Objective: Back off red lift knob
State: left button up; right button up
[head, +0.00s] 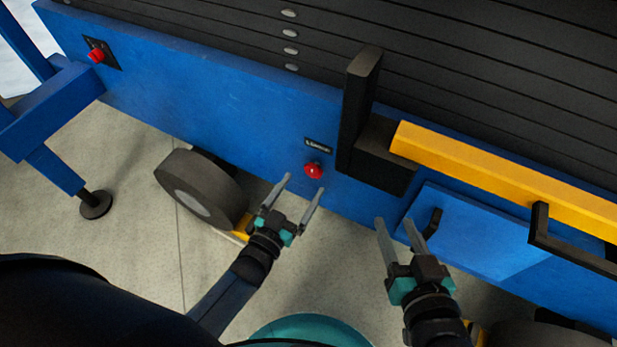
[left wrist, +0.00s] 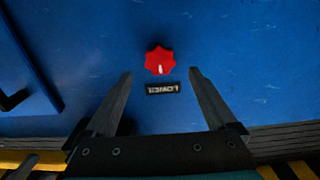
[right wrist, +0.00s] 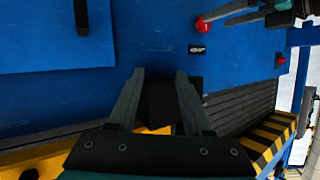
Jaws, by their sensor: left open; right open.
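A red lobed knob (head: 313,170) sits on the blue side panel; its label (left wrist: 162,88) appears to read "LOWER", upside down in the left wrist view. The knob (left wrist: 160,61) shows there with a white mark, just beyond and between my left fingertips. My left gripper (head: 304,184) is open, its fingers pointing at the knob, with nothing between them. The right wrist view also shows this knob (right wrist: 202,25) near the left fingers. My right gripper (head: 407,218) is open and empty, in front of the panel to the right. A second red knob (head: 96,56) is on a dark plate at far left.
A black bracket (head: 361,110) and yellow bar (head: 500,180) stick out right of the knob. A raised blue door (head: 480,235) with a black handle lies near my right gripper. A wheel (head: 195,190) stands below the panel.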

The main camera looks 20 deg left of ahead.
aim_at(312, 172)
pick_arm(q)
jog(key=shift+w+d+b, duration=0.25)
jog(key=shift+w+b, duration=0.2)
jog(key=shift+w, duration=0.7)
jog(key=shift+w+d+b, duration=0.15)
jog(key=shift+w+b, duration=0.15)
jog(key=shift+w, duration=0.55)
pick_arm(e)
jog(key=shift+s+a+r+m+t+y, duration=0.15)
jog(key=shift+s+a+r+t+y, duration=0.1)
jog(key=shift+a+r+t, duration=0.35)
jog(key=shift+s+a+r+m+t+y, duration=0.2)
jog(key=shift+a+r+t+y, duration=0.1)
jog(key=shift+t, duration=0.5)
pick_arm(q)
jog(key=c, duration=1.3)
